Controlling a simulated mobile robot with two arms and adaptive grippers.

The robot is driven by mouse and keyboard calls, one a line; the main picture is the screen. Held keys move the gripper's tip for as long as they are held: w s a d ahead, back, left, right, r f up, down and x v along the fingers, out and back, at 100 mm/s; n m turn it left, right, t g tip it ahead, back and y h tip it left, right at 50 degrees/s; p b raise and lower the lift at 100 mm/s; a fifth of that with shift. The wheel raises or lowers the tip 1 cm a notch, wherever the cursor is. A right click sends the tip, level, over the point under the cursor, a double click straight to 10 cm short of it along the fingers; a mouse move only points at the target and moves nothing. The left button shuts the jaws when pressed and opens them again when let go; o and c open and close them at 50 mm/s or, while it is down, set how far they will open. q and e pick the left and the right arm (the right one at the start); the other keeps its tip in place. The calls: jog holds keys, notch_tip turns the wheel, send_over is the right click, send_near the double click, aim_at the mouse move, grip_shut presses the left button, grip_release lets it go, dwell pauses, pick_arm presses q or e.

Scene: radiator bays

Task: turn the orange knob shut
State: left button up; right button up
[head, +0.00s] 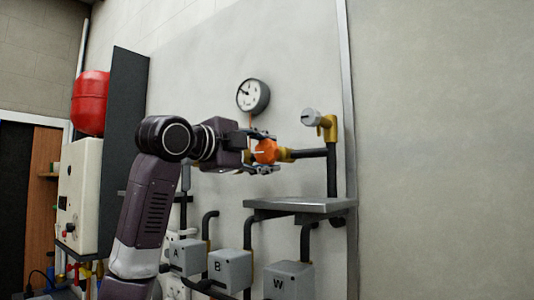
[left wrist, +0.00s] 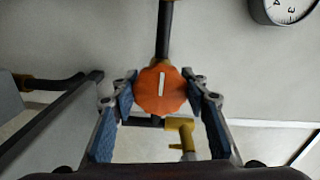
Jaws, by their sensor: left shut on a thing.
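The orange knob (head: 265,151) sits on a brass valve body on the dark pipe, below the round gauge in the head view. In the left wrist view the orange knob (left wrist: 161,90) is round with a scalloped edge and a white line, nearly upright in that picture and tilted slightly. My left gripper (head: 264,153) is at the knob, its fingers on both sides of it. In the left wrist view the blue-padded fingers of the left gripper (left wrist: 163,90) close on the knob's two sides. My right gripper is not in view.
A pressure gauge (head: 253,96) is above the knob. A grey knob (head: 311,117) on a brass valve is to the right. A metal shelf (head: 300,205) is below, over grey boxes marked A (head: 188,257), B (head: 231,268) and W (head: 289,280). A red tank (head: 90,102) is at the left.

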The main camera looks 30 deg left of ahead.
pick_arm(q)
jog(key=shift+f, duration=0.1)
jog(key=o, duration=1.2)
jog(key=shift+w, duration=0.1)
jog(key=shift+s, duration=0.55)
jog(key=s, duration=1.1)
jog(key=shift+a, duration=0.45)
